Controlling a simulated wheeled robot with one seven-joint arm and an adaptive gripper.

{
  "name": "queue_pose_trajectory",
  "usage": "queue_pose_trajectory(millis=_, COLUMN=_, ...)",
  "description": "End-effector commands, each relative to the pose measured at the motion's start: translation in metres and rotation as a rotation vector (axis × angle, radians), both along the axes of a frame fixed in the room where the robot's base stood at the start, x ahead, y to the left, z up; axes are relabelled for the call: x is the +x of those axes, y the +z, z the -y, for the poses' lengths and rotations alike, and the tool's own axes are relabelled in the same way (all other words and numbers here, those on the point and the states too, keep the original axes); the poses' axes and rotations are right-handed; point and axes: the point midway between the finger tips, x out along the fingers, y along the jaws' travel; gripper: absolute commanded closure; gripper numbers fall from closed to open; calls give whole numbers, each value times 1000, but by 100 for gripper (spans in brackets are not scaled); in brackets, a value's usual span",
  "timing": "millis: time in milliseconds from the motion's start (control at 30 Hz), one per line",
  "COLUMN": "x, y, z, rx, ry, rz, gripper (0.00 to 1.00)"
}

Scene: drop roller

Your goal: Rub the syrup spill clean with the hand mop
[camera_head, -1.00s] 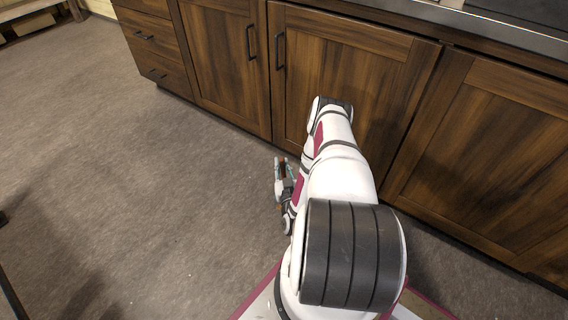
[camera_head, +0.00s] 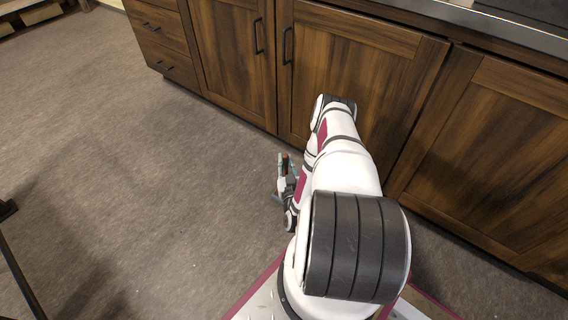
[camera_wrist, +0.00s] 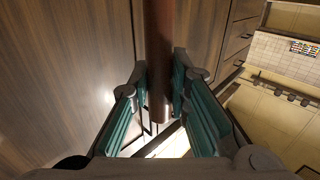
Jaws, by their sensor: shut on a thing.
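My gripper (camera_head: 286,168) is left of my forearm in the head view, above the grey floor in front of the cabinets. It also shows in the wrist view (camera_wrist: 160,82), with teal-padded fingers on both sides of a reddish-brown round handle (camera_wrist: 159,45). The gripper is shut on this handle, which seems to be the hand mop's. A small brown bit of the handle (camera_head: 285,160) shows between the fingers in the head view. The mop's head is not visible. I cannot make out the syrup spill in either view.
Dark wooden cabinets (camera_head: 365,55) with black handles run along the back and right, close to my arm. A metal-edged counter (camera_head: 470,22) tops them. Open grey floor (camera_head: 150,190) lies to the left. A dark thin bar (camera_head: 20,278) stands at the lower left edge.

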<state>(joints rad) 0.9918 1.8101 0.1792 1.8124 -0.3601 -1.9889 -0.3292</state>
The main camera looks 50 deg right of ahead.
Motion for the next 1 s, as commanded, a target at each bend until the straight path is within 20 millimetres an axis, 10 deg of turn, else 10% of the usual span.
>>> queue_pose_trajectory(millis=1000, x=-1, y=-1, z=38, rx=-4, ry=-2, rz=-1, gripper=100)
